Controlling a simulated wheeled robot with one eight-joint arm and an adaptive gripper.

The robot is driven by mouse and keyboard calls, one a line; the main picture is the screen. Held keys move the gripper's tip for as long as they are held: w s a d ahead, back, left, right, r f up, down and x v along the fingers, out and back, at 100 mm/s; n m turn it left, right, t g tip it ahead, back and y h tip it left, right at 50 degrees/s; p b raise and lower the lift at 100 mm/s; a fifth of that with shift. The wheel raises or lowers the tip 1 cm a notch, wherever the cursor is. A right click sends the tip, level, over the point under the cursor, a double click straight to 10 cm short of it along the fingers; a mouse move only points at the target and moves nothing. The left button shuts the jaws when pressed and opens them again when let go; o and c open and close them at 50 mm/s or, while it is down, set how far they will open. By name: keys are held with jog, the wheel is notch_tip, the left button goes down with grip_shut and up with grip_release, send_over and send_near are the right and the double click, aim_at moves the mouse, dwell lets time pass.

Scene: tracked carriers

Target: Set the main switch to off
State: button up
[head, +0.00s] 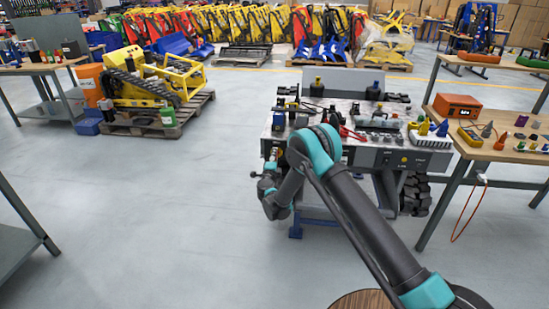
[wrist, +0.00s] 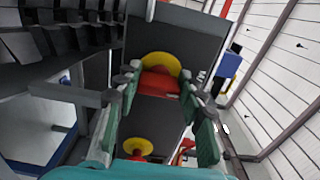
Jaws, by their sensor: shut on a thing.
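The main switch shows in the wrist view as a red handle (wrist: 160,83) in front of a round yellow plate (wrist: 158,62), on a dark panel. My gripper (wrist: 161,88) has its two green-padded fingers at either side of the red handle, shut on it. Any off marking is too small to read.
A second yellow disc with a red part (wrist: 136,147) shows lower in the wrist view; I cannot tell what it is. Dark tracks (wrist: 60,40) lie at upper left. Tools stand on the carrier's top.

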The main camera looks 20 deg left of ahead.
jog(key=o, duration=1.2)
jog(key=shift+c, duration=0.2)
jog(key=v, duration=1.2)
